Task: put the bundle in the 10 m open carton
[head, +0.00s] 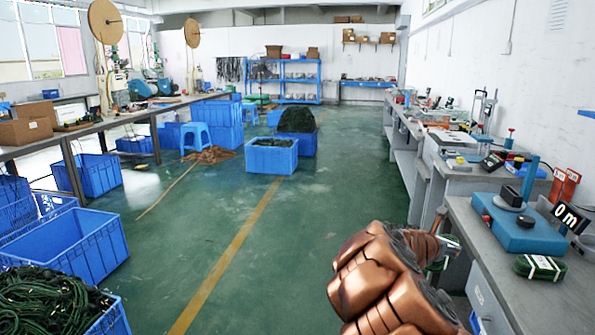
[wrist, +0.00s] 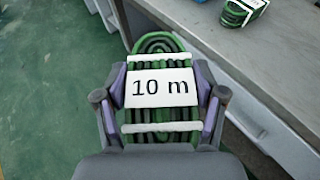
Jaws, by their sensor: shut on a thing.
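In the wrist view, my gripper (wrist: 161,88) is shut on a bundle (wrist: 160,132) of coiled green cable. The bundle has white ties and a white label reading "10 m", and a finger presses each side. It is held above the floor beside the bench edge. In the head view, my gripper (head: 438,250) is mostly hidden behind my copper-coloured arm, and only a little of the bundle (head: 452,242) shows. No open carton marked 10 m can be made out in either view.
A second green bundle (head: 540,267) lies on the right-hand bench (head: 500,225), near a blue scale (head: 520,233) and a black sign (head: 571,218) reading "0 m". Blue crates (head: 75,245) stand at left. Brown cartons (head: 25,131) sit on the left bench.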

